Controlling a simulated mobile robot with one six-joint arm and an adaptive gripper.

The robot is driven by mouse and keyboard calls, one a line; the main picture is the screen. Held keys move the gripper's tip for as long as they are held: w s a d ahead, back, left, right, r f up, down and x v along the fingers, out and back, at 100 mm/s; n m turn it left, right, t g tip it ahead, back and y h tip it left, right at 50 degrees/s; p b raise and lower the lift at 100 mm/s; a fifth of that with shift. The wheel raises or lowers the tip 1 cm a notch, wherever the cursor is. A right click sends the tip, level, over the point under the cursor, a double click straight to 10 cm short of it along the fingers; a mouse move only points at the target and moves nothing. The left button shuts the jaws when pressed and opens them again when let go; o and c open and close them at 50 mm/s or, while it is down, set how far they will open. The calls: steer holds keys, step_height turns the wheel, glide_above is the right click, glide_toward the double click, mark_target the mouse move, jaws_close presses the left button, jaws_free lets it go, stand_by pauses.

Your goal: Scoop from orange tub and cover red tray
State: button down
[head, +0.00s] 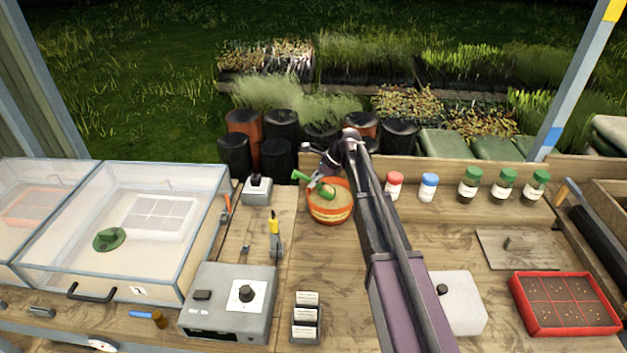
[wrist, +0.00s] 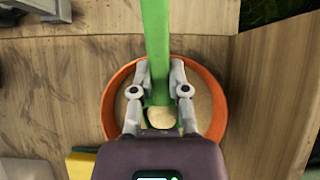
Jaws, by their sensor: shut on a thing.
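The orange tub (head: 331,214) stands on the bench near the back middle and holds a pale tan material. My gripper (head: 318,184) is above the tub, shut on a green scoop (head: 327,192). In the wrist view, my gripper (wrist: 160,92) has its fingers on both sides of the scoop's green handle (wrist: 156,45), with the orange tub rim (wrist: 113,92) around below. Pale material shows between the fingers, but I cannot tell whether it is in the scoop or the tub. The red tray (head: 566,332) lies at the front right, with divided cells of dark soil dotted with small specks.
Bottles with red (head: 394,186), blue (head: 428,187) and green caps stand along the back right. A white container (head: 462,302) sits left of the red tray, and a flat board (head: 517,250) lies behind it. A grey control box (head: 228,303) and clear-lidded case (head: 135,225) are at left.

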steer(key=shift+r, duration=0.1)
stand_by(0.4)
step_height(320, 180, up, 11)
steer(key=h+p, duration=0.5)
steer(key=p, duration=0.9)
stand_by(0.8)
stand_by(0.3)
step_height(320, 180, down, 7)
steer(key=b, duration=0.6)
steer(key=shift+r+b, duration=0.15)
steer(key=shift+b, duration=0.15)
steer(key=shift+d, duration=0.15)
